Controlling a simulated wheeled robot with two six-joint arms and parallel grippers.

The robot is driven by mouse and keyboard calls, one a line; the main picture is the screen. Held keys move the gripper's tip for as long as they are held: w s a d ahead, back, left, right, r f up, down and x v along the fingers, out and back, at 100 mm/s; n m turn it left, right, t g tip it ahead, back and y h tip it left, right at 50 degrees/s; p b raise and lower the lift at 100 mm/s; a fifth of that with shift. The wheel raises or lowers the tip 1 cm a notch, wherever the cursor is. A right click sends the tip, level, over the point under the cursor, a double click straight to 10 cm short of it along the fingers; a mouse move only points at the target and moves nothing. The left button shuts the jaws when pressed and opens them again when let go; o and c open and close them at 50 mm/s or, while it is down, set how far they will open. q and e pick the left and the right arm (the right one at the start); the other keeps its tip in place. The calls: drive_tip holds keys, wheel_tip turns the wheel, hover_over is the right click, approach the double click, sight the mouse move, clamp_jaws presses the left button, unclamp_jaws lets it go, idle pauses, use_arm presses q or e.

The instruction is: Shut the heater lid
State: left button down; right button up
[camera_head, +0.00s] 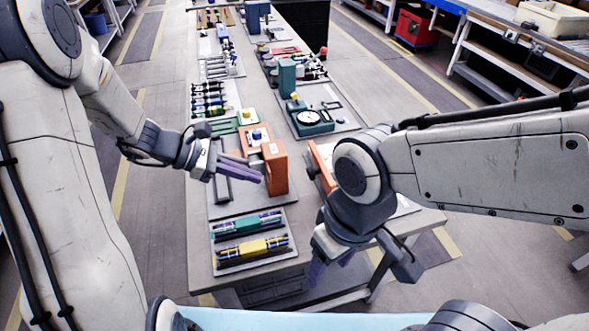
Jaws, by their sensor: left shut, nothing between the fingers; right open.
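A tall orange block (275,168) stands on a grey board on the bench, with a lower orange part (255,137) with a blue knob behind it. An orange panel (321,167) leans on the right side, partly hidden by my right arm. I cannot tell for certain which orange part is the heater lid. My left gripper (258,178), with purple fingers, is shut and empty, its tips close to the left side of the tall block; contact is unclear. My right gripper (331,265) is open, pointing down at the near right edge of the bench.
A green bar holder (245,225) and a yellow one (253,248) lie on a board at the near end of the bench. A green device with a round dial (308,118) and rows of tools stand further back. The floor aisle (155,245) at left is free.

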use_arm(q)
drive_tip(key=w+d+f+n+t+p, duration=0.1)
drive_tip(key=w+d+f, duration=0.3)
drive_tip(key=d, duration=0.5)
drive_tip(key=shift+w+d+f+n+p, duration=0.35)
drive_tip(key=shift+w+d+n+p, duration=0.1)
drive_tip(key=shift+w, duration=0.15)
drive_tip(key=shift+r, duration=0.1)
